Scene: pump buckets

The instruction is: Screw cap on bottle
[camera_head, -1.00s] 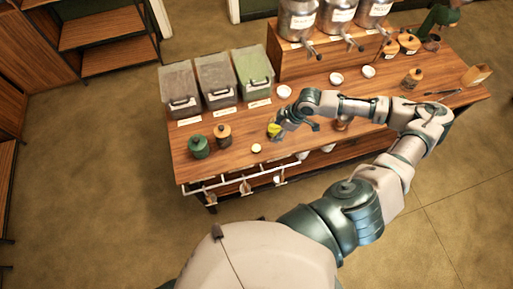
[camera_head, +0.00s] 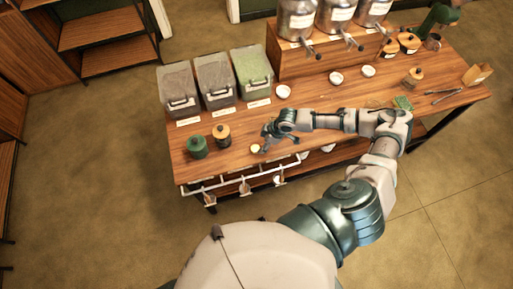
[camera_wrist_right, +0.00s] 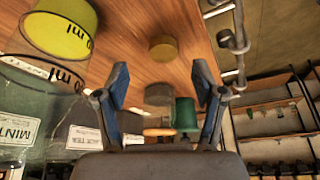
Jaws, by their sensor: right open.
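A small pale yellow cap (camera_head: 255,148) lies on the table near its front edge. In the right wrist view it shows as a round yellow-brown disc (camera_wrist_right: 163,47) beyond the fingertips. My right gripper (camera_head: 265,137) is just above and to the right of the cap in the head view. In the right wrist view its two blue-padded fingers (camera_wrist_right: 161,80) are apart with nothing between them. A clear vessel with yellow content and "ml" marks (camera_wrist_right: 62,30) stands at the upper left of the wrist view. My left gripper is out of view.
A green jar (camera_head: 197,147) and a wooden-lidded jar (camera_head: 222,136) stand left of the cap. Three clear bins (camera_head: 215,82) stand behind them. A rail with hanging items (camera_head: 235,181) runs along the table's front. Small white bowls (camera_head: 283,91) sit farther back.

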